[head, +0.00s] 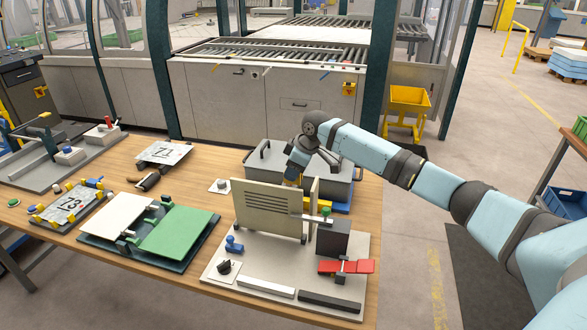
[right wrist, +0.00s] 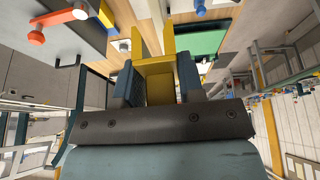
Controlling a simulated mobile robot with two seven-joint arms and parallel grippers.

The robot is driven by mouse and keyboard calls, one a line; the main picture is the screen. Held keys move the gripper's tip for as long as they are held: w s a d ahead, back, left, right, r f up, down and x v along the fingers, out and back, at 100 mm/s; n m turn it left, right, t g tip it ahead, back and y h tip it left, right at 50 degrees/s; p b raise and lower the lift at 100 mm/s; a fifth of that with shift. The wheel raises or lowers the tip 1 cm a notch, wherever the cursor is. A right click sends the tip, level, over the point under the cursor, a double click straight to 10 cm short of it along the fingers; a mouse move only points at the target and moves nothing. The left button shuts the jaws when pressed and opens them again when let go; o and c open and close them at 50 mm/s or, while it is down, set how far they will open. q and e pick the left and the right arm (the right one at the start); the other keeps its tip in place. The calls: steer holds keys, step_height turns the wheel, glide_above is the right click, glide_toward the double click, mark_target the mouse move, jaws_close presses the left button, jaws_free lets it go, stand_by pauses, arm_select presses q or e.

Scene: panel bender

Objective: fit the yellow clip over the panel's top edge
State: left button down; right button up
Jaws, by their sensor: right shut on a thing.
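The beige slotted panel (head: 264,209) stands upright on a grey fixture board (head: 230,272) at the front right of the wooden table. My right gripper (head: 293,172) points down just behind the panel, near the right part of its top edge. In the right wrist view, my right gripper (right wrist: 158,76) is shut on the yellow clip (right wrist: 156,68), which shows between the two fingers. In the head view the clip is mostly hidden by the gripper and panel. I cannot tell whether the clip touches the panel. My left gripper is not in view.
A dark block (head: 333,241) and a red toggle clamp (head: 345,267) stand right of the panel. A green plate (head: 176,230) fixture lies to the left. A strip of bare table separates it from the board.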

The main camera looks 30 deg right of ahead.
mark_target(294, 189)
steer(key=shift+f, duration=0.15)
stand_by(0.6)
steer(key=shift+f, duration=0.65)
steer(key=shift+f, duration=0.25)
steer(key=shift+p, duration=0.45)
steer(key=shift+f, duration=0.2)
stand_by(0.7)
steer(key=shift+f, duration=0.45)
steer(key=shift+f, duration=0.4)
stand_by(0.6)
